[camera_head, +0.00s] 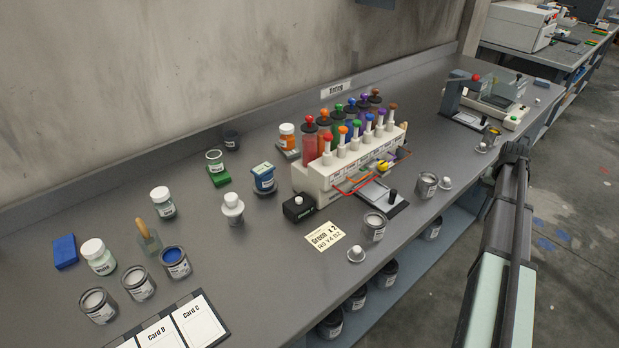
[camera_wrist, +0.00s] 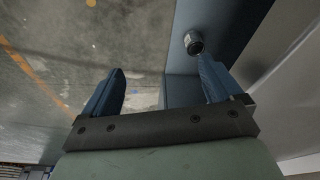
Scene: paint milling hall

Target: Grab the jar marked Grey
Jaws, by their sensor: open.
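I cannot read the word Grey on any jar at this size. Open tins with pale grey contents stand on the bench: one tin (camera_head: 99,306) and another (camera_head: 138,284) at front left, one (camera_head: 374,227) right of the yellow-white card, and one (camera_head: 427,185) farther right. In the wrist view, my gripper (camera_wrist: 158,90) is open and empty, its two blue fingers apart. A small round jar (camera_wrist: 193,43) shows just beyond the right fingertip; its label is not legible. My arm is at the right in the head view; its fingers cannot be made out there.
A rack of coloured bottles (camera_head: 345,165) fills mid-bench. White-lidded jars (camera_head: 98,256) (camera_head: 162,202) and a blue-filled tin (camera_head: 175,262) stand at left. Dark tins (camera_head: 330,322) sit on the lower shelf. Cards (camera_head: 200,318) lie at the front edge. The centre-left bench has clear patches.

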